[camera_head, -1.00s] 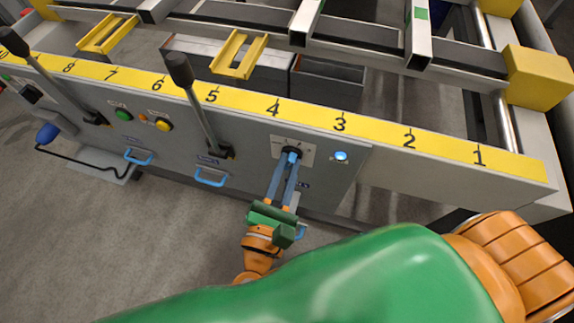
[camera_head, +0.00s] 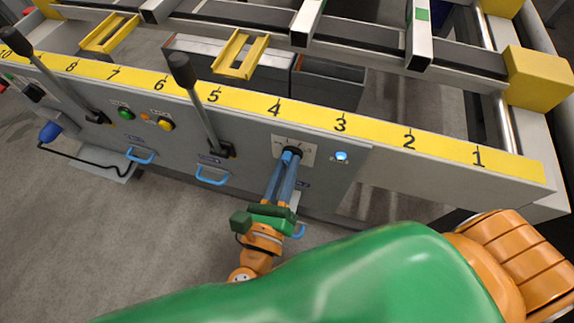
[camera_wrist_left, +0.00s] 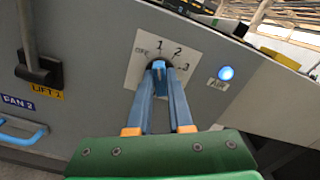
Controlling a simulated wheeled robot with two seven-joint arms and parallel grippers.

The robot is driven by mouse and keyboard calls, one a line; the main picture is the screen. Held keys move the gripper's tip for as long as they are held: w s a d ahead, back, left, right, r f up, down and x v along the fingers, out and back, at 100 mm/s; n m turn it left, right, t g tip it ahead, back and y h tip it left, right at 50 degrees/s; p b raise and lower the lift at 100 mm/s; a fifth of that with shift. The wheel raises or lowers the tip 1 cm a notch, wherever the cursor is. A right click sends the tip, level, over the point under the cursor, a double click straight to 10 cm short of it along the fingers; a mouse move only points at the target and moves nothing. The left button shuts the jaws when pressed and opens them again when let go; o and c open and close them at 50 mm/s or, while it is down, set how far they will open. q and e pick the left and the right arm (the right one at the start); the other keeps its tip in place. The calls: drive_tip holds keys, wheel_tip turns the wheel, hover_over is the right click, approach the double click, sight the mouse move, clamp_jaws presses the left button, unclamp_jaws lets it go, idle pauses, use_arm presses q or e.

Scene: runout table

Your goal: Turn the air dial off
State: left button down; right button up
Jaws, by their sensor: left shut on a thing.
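The air dial (camera_head: 297,149) is a dark round knob on a white plate on the grey front panel, below the yellow strip's 4 and 3. In the left wrist view the dial (camera_wrist_left: 149,72) sits among the marks OFF, 1, 2 and 3. My left gripper (camera_head: 291,153) reaches up from below and is shut on the dial. Its blue fingers (camera_wrist_left: 159,68) cover much of the knob, so I cannot tell which mark it points to. My right gripper is not in view.
A lit blue lamp (camera_head: 341,156) labelled AIR is right of the dial. A lever (camera_head: 199,105) and a blue handle (camera_head: 212,177) are to its left. Green (camera_head: 126,114) and yellow (camera_head: 166,125) buttons are further left. Open floor lies in front of the panel.

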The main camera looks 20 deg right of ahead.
use_arm(q)
drive_tip(key=n+b, duration=0.1)
drive_tip(key=n, duration=0.5)
drive_tip(key=shift+n, duration=0.3)
idle(0.4)
drive_tip(key=c, duration=0.8)
unclamp_jaws()
